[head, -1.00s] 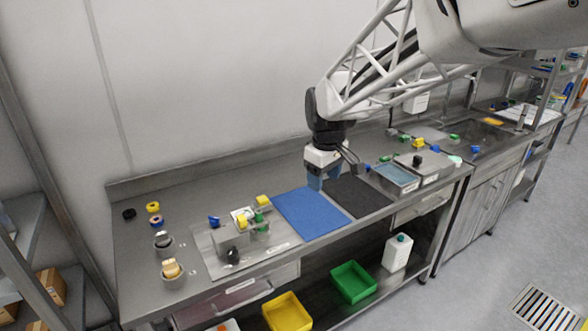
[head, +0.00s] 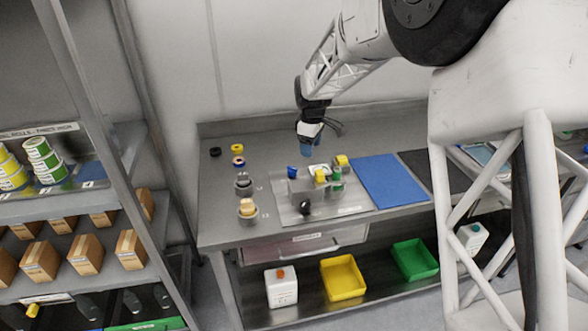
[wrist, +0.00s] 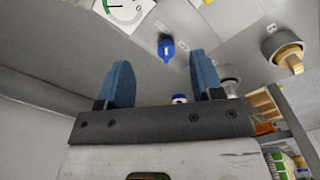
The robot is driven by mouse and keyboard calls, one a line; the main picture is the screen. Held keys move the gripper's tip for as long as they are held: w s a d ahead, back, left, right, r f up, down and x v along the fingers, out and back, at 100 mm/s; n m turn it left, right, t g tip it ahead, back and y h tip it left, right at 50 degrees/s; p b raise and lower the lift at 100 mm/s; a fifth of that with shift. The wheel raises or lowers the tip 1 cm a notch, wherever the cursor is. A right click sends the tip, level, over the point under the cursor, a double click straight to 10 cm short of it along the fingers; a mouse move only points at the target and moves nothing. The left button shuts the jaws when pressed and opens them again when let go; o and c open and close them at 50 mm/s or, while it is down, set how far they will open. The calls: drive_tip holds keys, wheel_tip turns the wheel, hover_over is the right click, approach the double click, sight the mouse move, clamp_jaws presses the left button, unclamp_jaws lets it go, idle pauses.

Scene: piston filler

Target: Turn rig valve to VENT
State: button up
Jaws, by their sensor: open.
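The rig (head: 335,207) is a grey plate with fittings on the steel bench. I cannot tell which one is the rig valve, and no VENT mark is readable. In the wrist view the blue handle (wrist: 167,48) shows beyond the fingertips, beside a white dial with a green arc (wrist: 124,10). My gripper (head: 309,148) is above the bench behind the rig, open and empty, blue fingers apart (wrist: 163,75), touching nothing.
Left of the rig stand grey cups, one with a wooden-coloured piece (head: 248,207), and small black and yellow rings (head: 237,147). A blue mat (head: 390,180) lies to the right. Yellow (head: 343,278) and green bins (head: 415,259) sit on the lower shelf. Boxed shelving stands at left.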

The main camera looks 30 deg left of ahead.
drive_tip(key=n, duration=0.1)
hover_over(293, 169)
wheel_tip(293, 169, down, 4)
drive_tip(key=shift+s+r, duration=0.1)
drive_tip(key=shift+f, duration=3.9)
drive_tip(key=c, duration=0.9)
